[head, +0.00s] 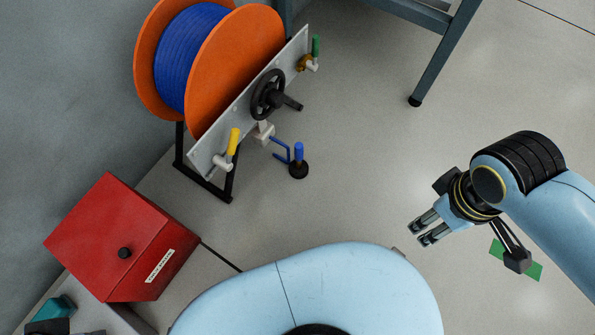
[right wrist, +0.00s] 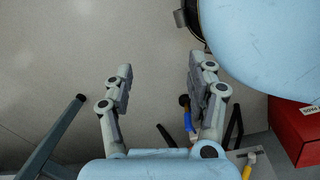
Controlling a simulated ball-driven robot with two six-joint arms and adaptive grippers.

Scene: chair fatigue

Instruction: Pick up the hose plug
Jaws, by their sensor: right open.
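What looks like the hose plug (head: 298,161), a blue upright piece with a round black base, is by the lower right of the hose reel's panel, joined to it by a blue link. The right wrist view shows its blue part (right wrist: 188,121) partly behind one finger. My right gripper (head: 418,234) is open and empty, well to the right of the plug and lower in the head view. Its two fingers (right wrist: 160,64) are spread apart with bare floor between them. My left gripper is not in view.
The orange reel (head: 237,70) with blue hose stands behind a grey panel (head: 208,157) with a black handwheel (head: 268,95) and yellow and green handles. A red box (head: 120,240) is at left. A grey-blue table leg (head: 440,65) stands at top right. Floor between plug and gripper is clear.

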